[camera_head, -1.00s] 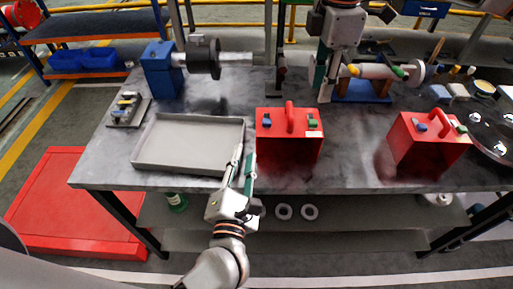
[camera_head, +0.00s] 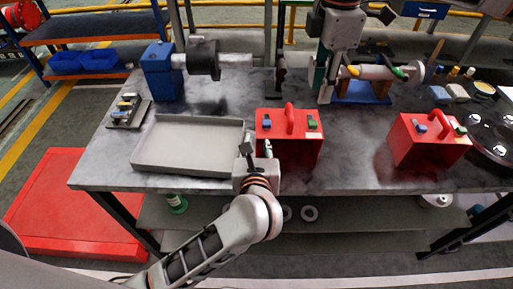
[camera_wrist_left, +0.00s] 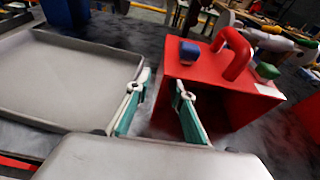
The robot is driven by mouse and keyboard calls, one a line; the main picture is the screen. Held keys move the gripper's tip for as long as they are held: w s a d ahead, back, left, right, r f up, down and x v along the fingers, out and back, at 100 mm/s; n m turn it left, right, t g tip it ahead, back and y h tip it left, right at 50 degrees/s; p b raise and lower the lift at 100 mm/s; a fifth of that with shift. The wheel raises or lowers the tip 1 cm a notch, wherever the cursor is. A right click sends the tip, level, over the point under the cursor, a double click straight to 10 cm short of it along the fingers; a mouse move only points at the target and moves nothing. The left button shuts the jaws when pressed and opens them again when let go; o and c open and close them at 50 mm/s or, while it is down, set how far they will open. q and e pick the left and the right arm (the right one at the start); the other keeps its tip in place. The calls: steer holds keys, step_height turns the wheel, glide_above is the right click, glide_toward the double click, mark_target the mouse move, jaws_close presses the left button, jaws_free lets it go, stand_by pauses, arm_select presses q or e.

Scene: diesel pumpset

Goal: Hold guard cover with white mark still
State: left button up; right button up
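A red guard cover (camera_head: 288,138) with a top handle stands on the bench near its middle front. It bears a blue block and a green block; a small pale mark shows below the green one in the left wrist view (camera_wrist_left: 232,88). A second red cover (camera_head: 425,148) of like form stands further right.
A grey tray (camera_head: 140,150) lies left of the middle cover, close to my left gripper. Bare bench top (camera_head: 352,155) lies between the covers.

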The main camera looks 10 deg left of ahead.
arm_select(q)
steer(key=shift+x, duration=2.05)
steer(key=shift+c, duration=1)
jaws_close()
